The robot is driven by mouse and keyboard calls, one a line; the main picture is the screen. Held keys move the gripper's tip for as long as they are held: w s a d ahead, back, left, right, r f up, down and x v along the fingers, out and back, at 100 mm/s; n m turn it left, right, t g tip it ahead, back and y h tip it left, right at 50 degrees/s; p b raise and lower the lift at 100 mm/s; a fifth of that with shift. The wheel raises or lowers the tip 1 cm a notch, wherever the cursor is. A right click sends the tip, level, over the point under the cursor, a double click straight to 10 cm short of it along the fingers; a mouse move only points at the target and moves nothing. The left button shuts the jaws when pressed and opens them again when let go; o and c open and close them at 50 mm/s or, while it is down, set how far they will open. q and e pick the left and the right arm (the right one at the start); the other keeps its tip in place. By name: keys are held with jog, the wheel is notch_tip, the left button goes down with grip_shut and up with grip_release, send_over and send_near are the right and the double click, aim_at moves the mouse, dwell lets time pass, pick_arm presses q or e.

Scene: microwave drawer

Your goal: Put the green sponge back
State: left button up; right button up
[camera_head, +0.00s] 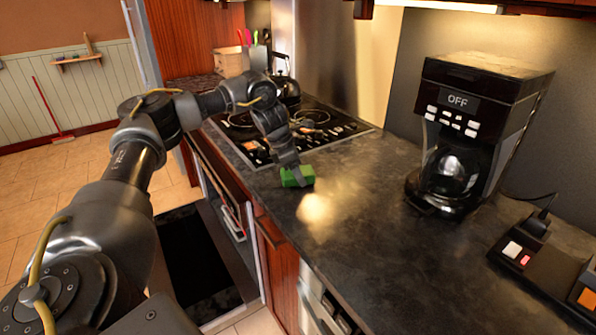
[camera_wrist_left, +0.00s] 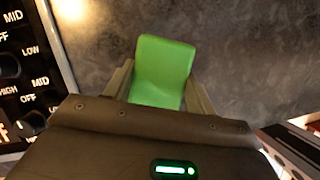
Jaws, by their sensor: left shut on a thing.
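In the left wrist view the sponge (camera_wrist_left: 163,70) sits between the two fingers of the left gripper (camera_wrist_left: 158,92). I cannot tell whether the sponge touches the counter or is held slightly above it. My right gripper is not in view.
The black stove top (camera_head: 290,130) with its knobs lies just beyond the sponge. A coffee maker (camera_head: 470,130) stands at the right, and a dark switch box (camera_head: 540,255) lies at the front right. The counter between the sponge and coffee maker is clear. A kettle (camera_head: 284,85) stands behind.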

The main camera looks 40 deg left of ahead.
aim_at(289, 172)
pick_arm(q)
jog(key=shift+f, duration=0.1)
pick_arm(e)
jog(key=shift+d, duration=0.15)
pick_arm(q)
jog(key=o, duration=1)
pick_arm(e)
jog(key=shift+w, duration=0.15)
pick_arm(q)
jog(key=shift+r, duration=0.2)
jog(key=v, duration=0.6)
jog(key=shift+s+a+r, duration=0.1)
jog(key=shift+r, duration=0.1)
jog(key=p+v, duration=0.1)
jog(key=v, duration=0.4)
jog(key=shift+r+p, duration=0.15)
jog(key=shift+p, duration=0.2)
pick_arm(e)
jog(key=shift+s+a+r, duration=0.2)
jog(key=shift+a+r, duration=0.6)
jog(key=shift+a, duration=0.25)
